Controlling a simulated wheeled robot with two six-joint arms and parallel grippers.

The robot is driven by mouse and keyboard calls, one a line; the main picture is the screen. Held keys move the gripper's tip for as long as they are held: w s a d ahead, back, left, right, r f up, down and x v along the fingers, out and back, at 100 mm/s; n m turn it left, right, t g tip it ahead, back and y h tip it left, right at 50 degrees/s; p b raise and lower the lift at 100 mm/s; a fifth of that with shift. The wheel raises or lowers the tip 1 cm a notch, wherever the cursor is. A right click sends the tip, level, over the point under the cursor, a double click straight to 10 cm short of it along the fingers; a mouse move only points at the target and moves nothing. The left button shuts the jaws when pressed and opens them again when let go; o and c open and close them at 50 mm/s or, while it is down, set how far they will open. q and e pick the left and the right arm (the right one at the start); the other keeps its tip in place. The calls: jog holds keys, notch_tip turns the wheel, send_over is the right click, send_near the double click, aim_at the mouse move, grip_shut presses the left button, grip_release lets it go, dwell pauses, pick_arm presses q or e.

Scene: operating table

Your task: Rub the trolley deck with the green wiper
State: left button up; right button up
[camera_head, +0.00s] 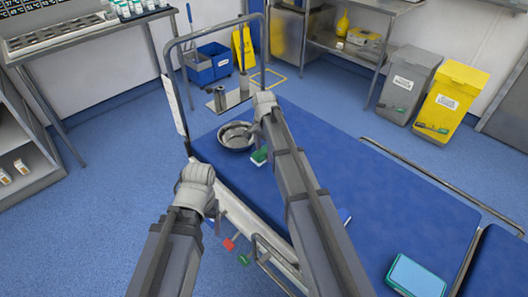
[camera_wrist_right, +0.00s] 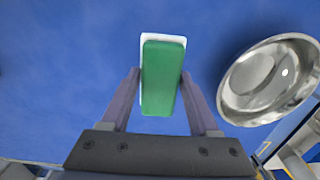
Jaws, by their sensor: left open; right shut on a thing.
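The green wiper (camera_head: 259,156), a green block with a white layer, is at the head end of the blue trolley deck (camera_head: 352,172). My right gripper (camera_wrist_right: 160,82) is shut on the wiper (camera_wrist_right: 163,76), one finger on each side. In the head view my right arm covers part of the deck and most of that gripper. The wiper is over the deck beside the bowl; I cannot tell whether it touches the surface. My left gripper (camera_head: 208,207) is open and empty at the trolley's left edge, its fingers mostly hidden.
A steel bowl (camera_head: 236,136) stands on the deck close to the wiper and also shows in the wrist view (camera_wrist_right: 268,80). A metal end rail (camera_head: 213,32) rises at the far end. A light-blue pad (camera_head: 415,277) lies at the near right. The deck's middle right is clear.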

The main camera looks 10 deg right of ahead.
jog(key=shift+r, duration=0.35)
jog(key=shift+r+p, duration=1.5)
jog(key=shift+p, duration=0.05)
jog(key=shift+r, duration=0.1)
